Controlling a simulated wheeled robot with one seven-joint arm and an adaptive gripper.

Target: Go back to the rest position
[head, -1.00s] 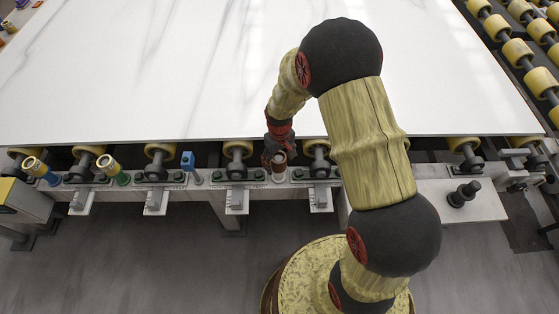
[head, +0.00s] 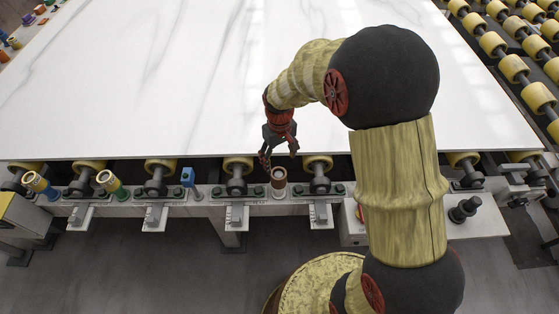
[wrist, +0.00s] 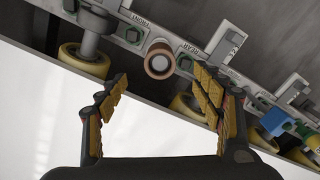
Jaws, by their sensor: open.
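My gripper (head: 279,158) is open and empty, with its fingers pointing down over the front edge of the white slab. In the wrist view the two padded fingers (wrist: 163,112) stand wide apart with nothing between them.
The white marbled slab (head: 180,80) lies on yellow rollers. The front rail (head: 255,206) carries a blue block (head: 188,177), a green-based cylinder (head: 112,185) and a blue-based cylinder (head: 40,186). A black knob (head: 464,208) stands at right. More rollers (head: 515,68) run along the right.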

